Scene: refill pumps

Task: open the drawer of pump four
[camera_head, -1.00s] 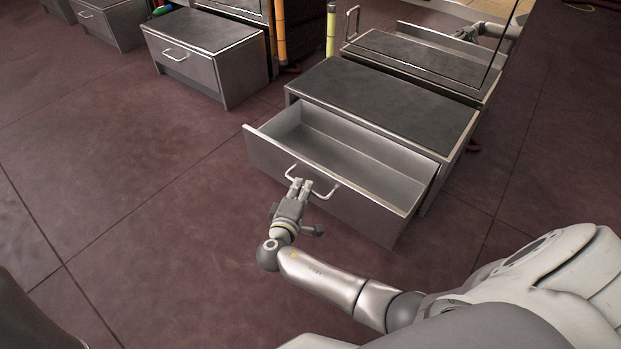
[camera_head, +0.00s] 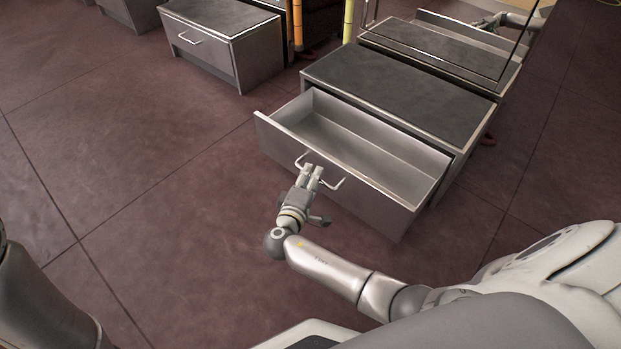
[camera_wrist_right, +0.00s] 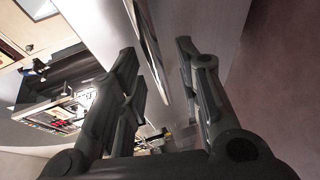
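The grey metal drawer (camera_head: 350,190) is pulled well out of its dark-topped cabinet (camera_head: 400,92). It is empty inside, and its front carries a thin, light bar handle (camera_head: 333,184). My right gripper (camera_head: 312,170) is at the middle of this handle, with its fingertips by the bar. In the right wrist view, the two dark fingers (camera_wrist_right: 160,75) stand apart, with a clear gap between them. A thin bar-like strip passes between them; I cannot tell whether either finger touches it. No pump number is readable. My left gripper is not in view.
Another cabinet (camera_head: 222,42) with a shut drawer stands at the upper left. Orange (camera_head: 297,22) and yellow (camera_head: 348,20) upright tubes stand behind. A reflective panel (camera_head: 440,45) behind the open cabinet mirrors it and my arm. The floor in front and left is clear.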

